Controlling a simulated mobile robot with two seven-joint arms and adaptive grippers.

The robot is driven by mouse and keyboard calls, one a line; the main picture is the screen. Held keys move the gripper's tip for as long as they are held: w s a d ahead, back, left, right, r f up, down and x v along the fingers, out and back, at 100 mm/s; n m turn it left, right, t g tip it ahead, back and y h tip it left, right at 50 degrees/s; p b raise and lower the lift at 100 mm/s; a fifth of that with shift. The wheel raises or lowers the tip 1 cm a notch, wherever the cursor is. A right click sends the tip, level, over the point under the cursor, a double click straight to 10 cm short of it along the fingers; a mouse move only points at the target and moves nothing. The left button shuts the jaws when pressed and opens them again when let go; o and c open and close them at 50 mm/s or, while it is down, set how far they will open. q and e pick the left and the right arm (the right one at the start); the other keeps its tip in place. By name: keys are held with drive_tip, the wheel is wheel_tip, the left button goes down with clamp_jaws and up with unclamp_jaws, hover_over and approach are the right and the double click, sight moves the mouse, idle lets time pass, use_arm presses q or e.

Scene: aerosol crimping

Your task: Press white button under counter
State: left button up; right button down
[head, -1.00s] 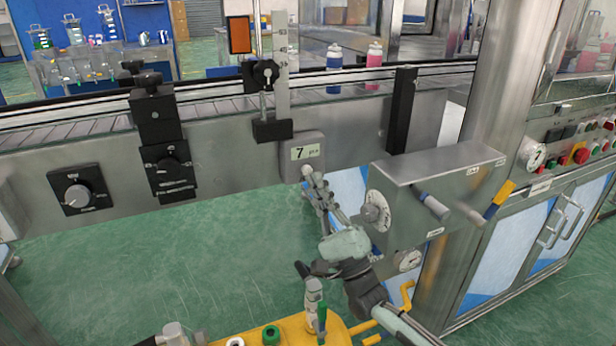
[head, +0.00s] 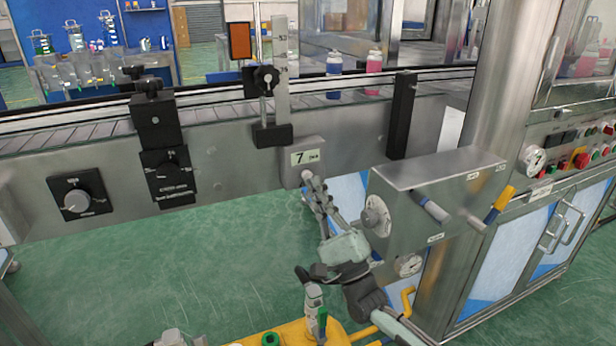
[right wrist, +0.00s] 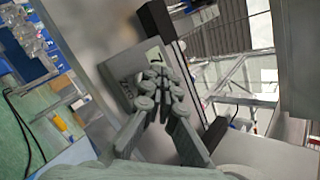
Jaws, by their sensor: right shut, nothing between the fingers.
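The counter (head: 301,157) is a grey box on the conveyor's steel side, with a display reading 7. My right gripper (head: 312,184) is shut and empty, its fingertips at the lower edge of this box. A small pale round spot at the fingertips may be the white button, but I cannot tell it from the finger ends. In the right wrist view, the shut fingers (right wrist: 159,82) overlap the counter's face (right wrist: 125,68) and hide part of it. Whether they touch the button cannot be told.
A steel box (head: 436,205) with a dial and handles juts out just right of my right gripper. A black knob panel (head: 79,197) is at the left. Yellow equipment (head: 345,335) stands below. Bottles (head: 334,62) stand on the conveyor behind.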

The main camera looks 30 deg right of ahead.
drive_tip(key=shift+w, duration=0.1)
idle(0.5)
drive_tip(key=shift+w+b, duration=0.3)
drive_tip(key=shift+w+d+b, duration=0.1)
drive_tip(key=shift+w+b, duration=0.2)
drive_tip(key=shift+w, duration=0.15)
idle(0.6)
idle(0.3)
drive_tip(key=shift+s+p, duration=0.35)
drive_tip(key=shift+s, duration=0.5)
drive_tip(key=s+p, duration=0.1)
drive_tip(key=s, duration=0.4)
drive_tip(key=shift+a+p, duration=0.2)
drive_tip(key=shift+p, duration=0.2)
